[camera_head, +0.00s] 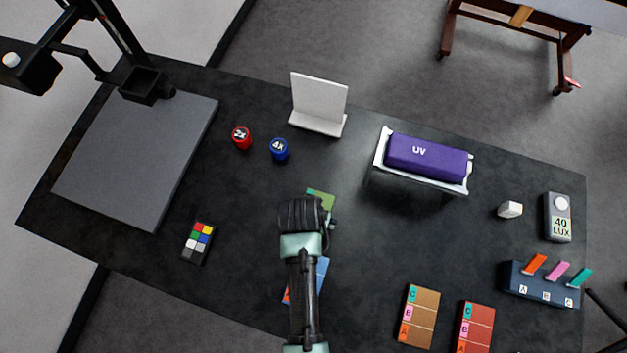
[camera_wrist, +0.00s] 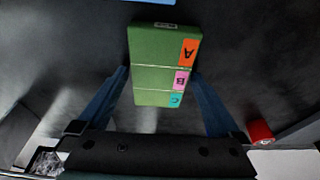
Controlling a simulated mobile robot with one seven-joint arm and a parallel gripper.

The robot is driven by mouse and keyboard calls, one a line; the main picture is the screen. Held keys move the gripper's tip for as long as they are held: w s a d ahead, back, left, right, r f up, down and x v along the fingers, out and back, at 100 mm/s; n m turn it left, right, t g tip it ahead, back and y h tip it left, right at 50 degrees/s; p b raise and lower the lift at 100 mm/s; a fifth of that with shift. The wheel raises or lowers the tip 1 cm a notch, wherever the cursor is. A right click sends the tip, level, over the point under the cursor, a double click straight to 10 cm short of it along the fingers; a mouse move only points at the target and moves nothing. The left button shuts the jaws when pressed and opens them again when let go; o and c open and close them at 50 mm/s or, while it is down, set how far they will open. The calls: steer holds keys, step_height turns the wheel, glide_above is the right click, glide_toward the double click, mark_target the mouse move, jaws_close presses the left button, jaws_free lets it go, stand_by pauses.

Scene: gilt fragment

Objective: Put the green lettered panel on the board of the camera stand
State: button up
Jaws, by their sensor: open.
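The green lettered panel (camera_head: 321,196) lies on the dark table near its middle, mostly hidden under my wrist in the head view. In the wrist view the green panel (camera_wrist: 152,62) shows its orange A, pink B and teal C labels along one edge. My gripper (camera_wrist: 160,78) is open and empty, its blue fingers on either side of the panel's C end; I cannot tell whether they touch it. In the head view my gripper (camera_head: 329,222) is largely hidden by the wrist. The camera stand (camera_head: 142,84) is at the upper left with its bare grey board (camera_head: 140,150).
Red (camera_head: 242,138) and blue (camera_head: 280,150) pots, a white upright stand (camera_head: 318,105) and a colour chart (camera_head: 198,242) are between panel and board or nearby. A blue panel (camera_head: 321,272) lies under my arm. A purple UV box (camera_head: 428,158) stands right.

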steer(key=c, duration=1.3)
